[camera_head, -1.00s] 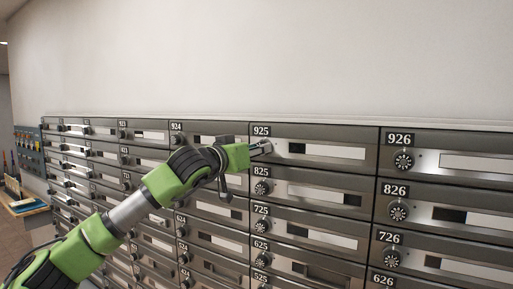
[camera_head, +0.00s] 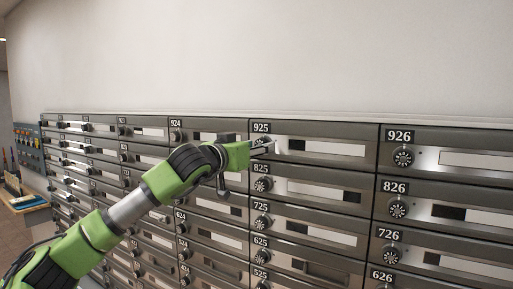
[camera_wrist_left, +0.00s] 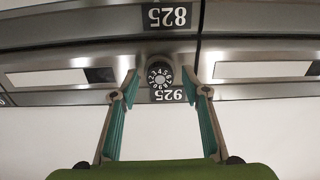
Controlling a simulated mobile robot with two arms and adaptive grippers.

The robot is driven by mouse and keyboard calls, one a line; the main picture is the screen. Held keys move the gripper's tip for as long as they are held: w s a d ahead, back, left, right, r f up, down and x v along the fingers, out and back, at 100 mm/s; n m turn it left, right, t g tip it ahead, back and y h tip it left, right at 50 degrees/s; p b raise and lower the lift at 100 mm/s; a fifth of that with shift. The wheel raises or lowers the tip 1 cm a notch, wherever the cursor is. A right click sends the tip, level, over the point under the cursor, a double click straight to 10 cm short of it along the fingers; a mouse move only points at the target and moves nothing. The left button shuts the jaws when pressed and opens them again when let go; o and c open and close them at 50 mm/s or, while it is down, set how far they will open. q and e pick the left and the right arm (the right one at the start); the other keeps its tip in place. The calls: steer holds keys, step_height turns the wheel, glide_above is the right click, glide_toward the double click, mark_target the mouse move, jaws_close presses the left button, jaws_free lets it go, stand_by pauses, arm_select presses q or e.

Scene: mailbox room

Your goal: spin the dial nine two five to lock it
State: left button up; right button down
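The dial of box 925 (camera_wrist_left: 160,75) is a round black knob with white numbers. It shows upside down in the left wrist view, beside the 925 label (camera_wrist_left: 166,95). My left gripper (camera_wrist_left: 161,85) is open, with one fingertip on each side of the dial; I cannot tell whether either touches it. In the head view my left gripper (camera_head: 262,148) reaches box 925 (camera_head: 340,151) from the left and hides most of the dial there. The 925 label (camera_head: 261,128) stays visible above it. My right gripper is in neither view.
Similar boxes with dials surround it: 825 (camera_head: 318,190) below, 926 (camera_head: 455,147) to the right and 924 (camera_head: 200,136) to the left. The wall (camera_head: 300,55) above is bare. A grey panel with small coloured items (camera_head: 29,150) is at far left.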

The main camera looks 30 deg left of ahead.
arm_select(q)
steer(key=shift+s, duration=0.1)
steer(key=s, duration=1.1)
steer(key=shift+s+a, duration=0.3)
steer(key=shift+s, duration=0.1)
